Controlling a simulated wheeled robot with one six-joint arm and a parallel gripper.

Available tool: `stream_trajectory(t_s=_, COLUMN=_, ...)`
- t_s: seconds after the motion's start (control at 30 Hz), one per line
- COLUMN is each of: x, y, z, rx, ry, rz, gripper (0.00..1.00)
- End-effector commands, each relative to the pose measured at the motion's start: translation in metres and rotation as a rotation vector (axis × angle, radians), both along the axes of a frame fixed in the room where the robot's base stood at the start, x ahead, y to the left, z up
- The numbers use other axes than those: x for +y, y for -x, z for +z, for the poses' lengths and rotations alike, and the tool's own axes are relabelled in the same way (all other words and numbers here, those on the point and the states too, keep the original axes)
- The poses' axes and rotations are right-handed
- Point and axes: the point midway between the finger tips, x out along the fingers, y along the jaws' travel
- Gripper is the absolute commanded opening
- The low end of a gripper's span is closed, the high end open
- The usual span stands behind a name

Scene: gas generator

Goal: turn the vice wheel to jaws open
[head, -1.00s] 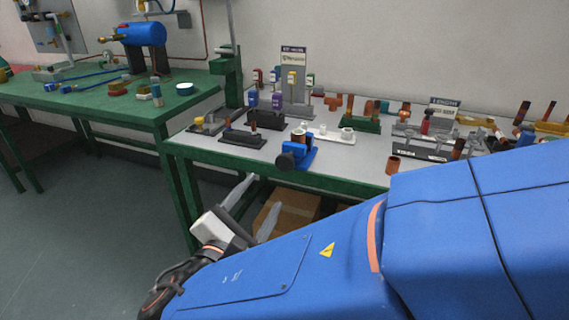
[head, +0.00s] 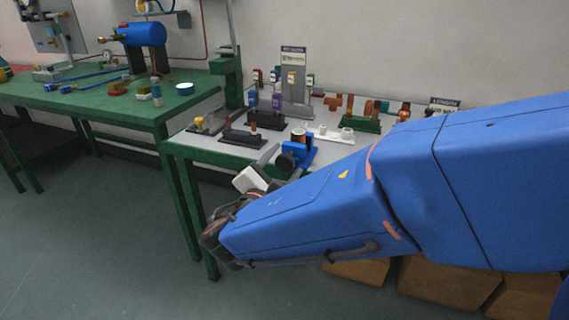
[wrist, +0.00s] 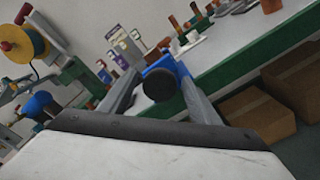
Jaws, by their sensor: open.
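The blue vice (head: 300,152) stands at the front edge of the grey-topped bench, with its dark round wheel (head: 284,162) facing out over the edge. My gripper (head: 284,160) is at the bench edge by the wheel. In the wrist view the black wheel (wrist: 160,85) lies between the two grey fingers of my open gripper (wrist: 157,88), with the blue vice body (wrist: 178,69) behind it. The fingers appear spread to either side of the wheel; I cannot tell whether they touch it. The vice jaws are not clear.
The grey-topped bench (head: 215,152) holds several fittings and stands behind the vice. A green bench (head: 100,104) with a blue tank (head: 143,34) is at the left. Cardboard boxes (head: 440,284) lie under the bench. Open floor (head: 110,230) is at the left front.

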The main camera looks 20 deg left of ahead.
Motion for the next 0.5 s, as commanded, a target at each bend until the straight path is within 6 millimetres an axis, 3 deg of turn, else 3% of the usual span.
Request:
stream_trajectory(t_s=0.37, x=0.0003, y=-0.0042, z=-0.0001, rx=0.0, ry=0.0, rz=0.0, gripper=0.57)
stream_trajectory(t_s=0.5, x=0.0003, y=-0.0041, z=-0.0001, rx=0.0, ry=0.001, rz=0.0, gripper=0.23)
